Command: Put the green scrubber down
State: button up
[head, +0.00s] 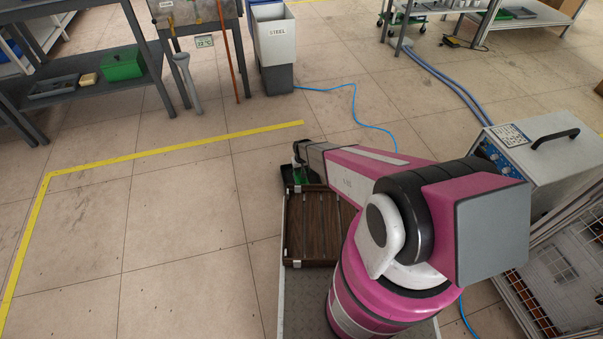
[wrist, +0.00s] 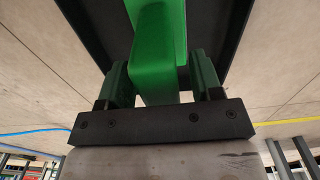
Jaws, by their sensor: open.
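The green scrubber (wrist: 158,42) fills the upper middle of the wrist view, its narrower end between the two fingers of my gripper (wrist: 161,78). The fingers are open, one on each side, with a narrow gap showing at least on the right. Behind the scrubber is a black tray (wrist: 232,30); I cannot tell how firmly the scrubber rests on it. In the head view, a little green of the scrubber (head: 302,175) shows below the end of my arm, beside the dark tray (head: 287,178). My arm hides most of it there.
A dark wooden tray (head: 310,240) lies just in front of the black tray, partly behind my arm. A grey cabinet (head: 540,150) stands at right. A grey bin (head: 275,45) and a shelf with a green box (head: 122,65) are at the back. The left floor is clear.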

notch_tip(320, 180, up, 11)
jog(key=shift+s+f, duration=0.1)
jog(key=shift+f, duration=0.05)
jog(key=s+d+r+m, duration=0.1)
jog(key=s+d+r, duration=0.5)
jog(key=r, duration=0.5)
jog(key=s+d+r+m, duration=0.1)
jog(key=s+d+r, duration=0.5)
jog(key=r, duration=0.6)
jog(key=s+d+r+m, duration=0.1)
jog(key=s+d+r, duration=0.5)
jog(key=r, duration=0.6)
jog(key=shift+d, duration=0.45)
